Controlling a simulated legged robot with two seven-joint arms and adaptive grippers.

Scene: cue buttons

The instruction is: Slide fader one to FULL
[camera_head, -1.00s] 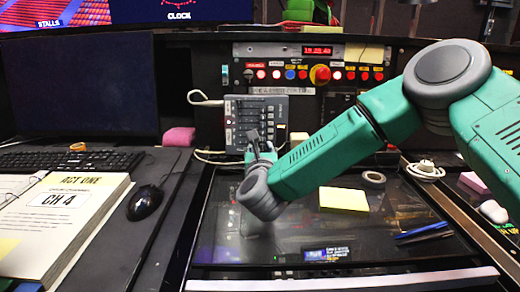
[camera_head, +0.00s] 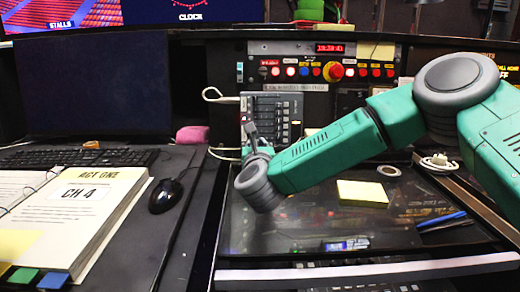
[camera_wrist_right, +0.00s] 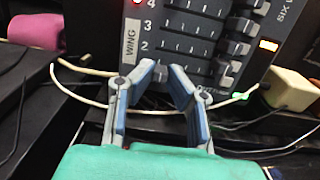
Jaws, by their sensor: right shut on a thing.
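The grey fader wing (camera_head: 284,103) stands at the back of the desk, below the row of buttons. In the right wrist view its face (camera_wrist_right: 180,48) carries "WING" and the row numbers 4, 3 and 2. Several fader knobs (camera_wrist_right: 236,47) sit towards the right of their rows. My right gripper (camera_head: 248,127) is at the wing's lower left. In the wrist view its blue fingers (camera_wrist_right: 161,80) are closed around a small dark knob (camera_wrist_right: 160,73), at the left of the row below 2, which fits fader one. That row's number is hidden. My left gripper is not in view.
Above the wing is a panel with lit buttons and a large red knob (camera_head: 333,71). A white cable (camera_wrist_right: 82,101) runs below the wing. A yellow note pad (camera_head: 362,193) lies on the glass surface; a mouse (camera_head: 165,196) and an open binder (camera_head: 70,215) are left.

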